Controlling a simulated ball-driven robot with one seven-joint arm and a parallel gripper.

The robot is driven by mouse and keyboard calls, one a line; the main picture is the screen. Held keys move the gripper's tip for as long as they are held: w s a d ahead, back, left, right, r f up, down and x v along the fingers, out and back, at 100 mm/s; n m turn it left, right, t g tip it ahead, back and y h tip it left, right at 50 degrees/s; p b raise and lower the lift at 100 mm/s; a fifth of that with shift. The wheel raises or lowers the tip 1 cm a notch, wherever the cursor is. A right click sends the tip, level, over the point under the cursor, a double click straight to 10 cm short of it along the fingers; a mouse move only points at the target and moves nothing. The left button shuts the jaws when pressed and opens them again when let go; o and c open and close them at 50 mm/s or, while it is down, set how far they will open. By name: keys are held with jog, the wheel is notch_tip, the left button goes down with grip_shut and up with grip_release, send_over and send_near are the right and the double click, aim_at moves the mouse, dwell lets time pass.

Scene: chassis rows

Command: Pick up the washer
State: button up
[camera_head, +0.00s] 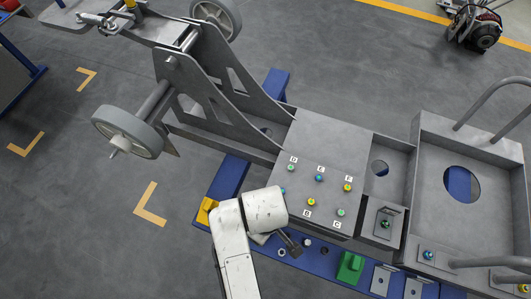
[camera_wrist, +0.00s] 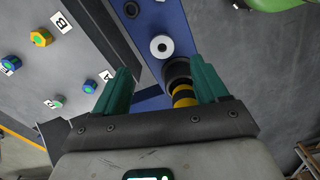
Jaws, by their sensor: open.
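The washer (camera_wrist: 151,47) is a pale ring with a dark centre, flat on the blue beam in the wrist view. In the head view a small pale ring on the beam (camera_head: 282,252) looks like it, close to my gripper (camera_head: 291,245). In the wrist view my gripper (camera_wrist: 160,66) has its two green fingers wide apart with no washer between them. The gap in height cannot be told.
A black round part (camera_wrist: 177,69) and a yellow-black striped cylinder (camera_wrist: 184,96) show by the right finger. The grey plate with coloured bolts (camera_head: 319,178) borders the beam. A green block (camera_head: 350,267) stands farther right along the beam.

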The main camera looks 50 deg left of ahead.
notch_tip(320, 180, down, 8)
jog(key=shift+s+a+f, duration=0.1)
jog(key=shift+s+f, duration=0.05)
jog(key=shift+f, duration=0.1)
dwell(0.4)
jog(key=c, duration=1.2)
